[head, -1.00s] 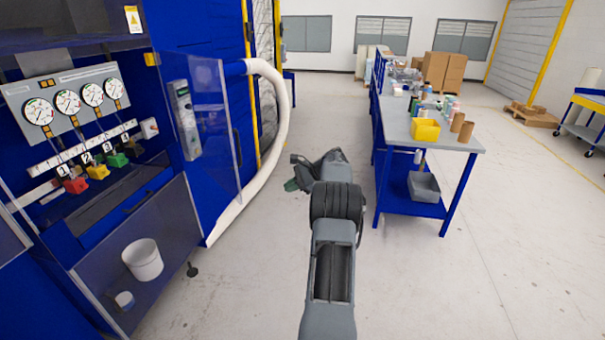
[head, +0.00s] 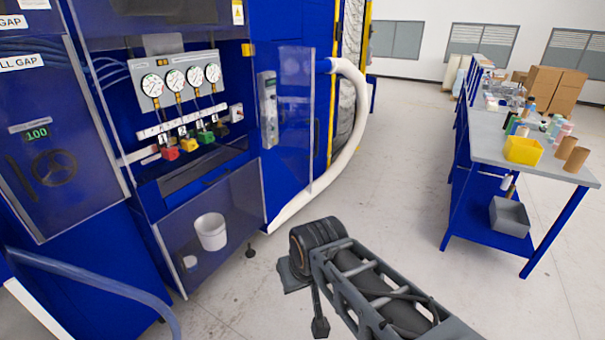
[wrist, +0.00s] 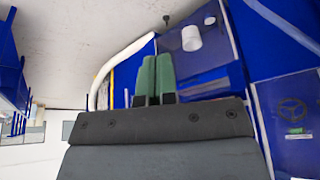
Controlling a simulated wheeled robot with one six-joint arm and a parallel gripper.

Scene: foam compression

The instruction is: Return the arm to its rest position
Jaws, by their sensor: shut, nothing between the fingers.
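My gripper (wrist: 155,60) shows in the wrist view as two green fingers side by side, closed together and empty. The dark grey wrist body fills the lower middle of that view. In the head view my arm (head: 375,290) reaches from the lower right toward the middle, bent at a dark round joint. The green fingers cannot be made out there. The arm is over open floor in front of the blue machine (head: 290,150) and touches nothing that I can see.
The blue machine has gauges (head: 180,82), coloured valve blocks (head: 188,145), a white bucket (head: 211,231) behind a clear panel, and a handwheel (head: 54,168). A white hose (head: 350,125) curves to the floor. A workbench (head: 480,145) stands right. Floor between is clear.

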